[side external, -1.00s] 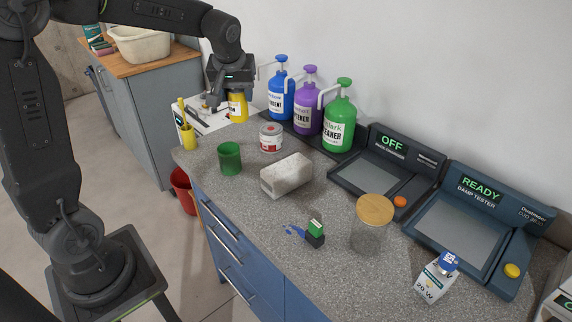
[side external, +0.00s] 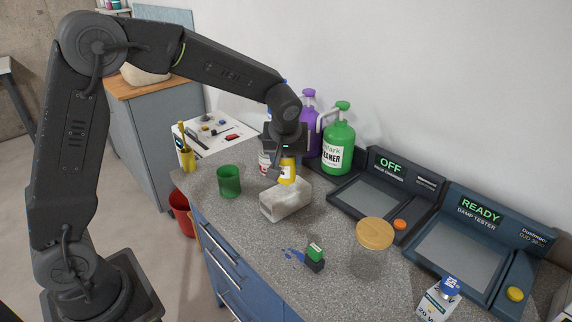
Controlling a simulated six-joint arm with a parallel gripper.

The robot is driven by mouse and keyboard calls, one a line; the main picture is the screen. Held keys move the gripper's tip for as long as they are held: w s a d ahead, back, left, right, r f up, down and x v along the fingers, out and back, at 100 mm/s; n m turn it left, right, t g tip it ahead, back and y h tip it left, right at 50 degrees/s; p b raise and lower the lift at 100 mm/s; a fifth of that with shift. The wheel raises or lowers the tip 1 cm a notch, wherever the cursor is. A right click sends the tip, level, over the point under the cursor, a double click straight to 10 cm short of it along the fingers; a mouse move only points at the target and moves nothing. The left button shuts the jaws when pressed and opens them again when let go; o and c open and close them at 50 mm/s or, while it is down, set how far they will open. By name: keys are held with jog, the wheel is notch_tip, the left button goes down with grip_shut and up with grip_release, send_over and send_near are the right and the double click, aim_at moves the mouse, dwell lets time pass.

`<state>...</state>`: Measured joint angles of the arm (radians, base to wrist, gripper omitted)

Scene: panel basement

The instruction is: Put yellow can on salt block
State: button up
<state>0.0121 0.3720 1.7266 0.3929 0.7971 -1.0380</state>
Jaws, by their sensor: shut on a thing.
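The yellow can (side external: 288,173) is held by my gripper (side external: 281,171), which is shut on it. The can is upright over the far end of the salt block (side external: 287,203). The salt block is a pale, rough oblong lying on the grey speckled counter. I cannot tell whether the can's base touches the block or hangs just above it. My gripper hides the can's left side and upper part.
A green cup (side external: 229,181) stands left of the block. A red and white tin (side external: 265,162) is partly hidden behind my gripper. Purple (side external: 310,125) and green (side external: 338,142) pump bottles stand behind. A lidded jar (side external: 372,250) and a green-black block (side external: 315,257) are in front.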

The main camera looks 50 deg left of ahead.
jog(key=shift+f, duration=1.25)
jog(key=shift+f, duration=0.15)
jog(key=o, duration=1)
jog(key=shift+c, duration=0.2)
jog(key=v, duration=1.2)
jog(key=s+d+r+m+t+h, duration=0.1)
jog(key=s+m, duration=0.8)
jog(key=s, duration=1.4)
jog(key=shift+s+d+r+t+h, duration=0.2)
jog(key=shift+t+h, duration=0.5)
jog(key=shift+h, duration=0.4)
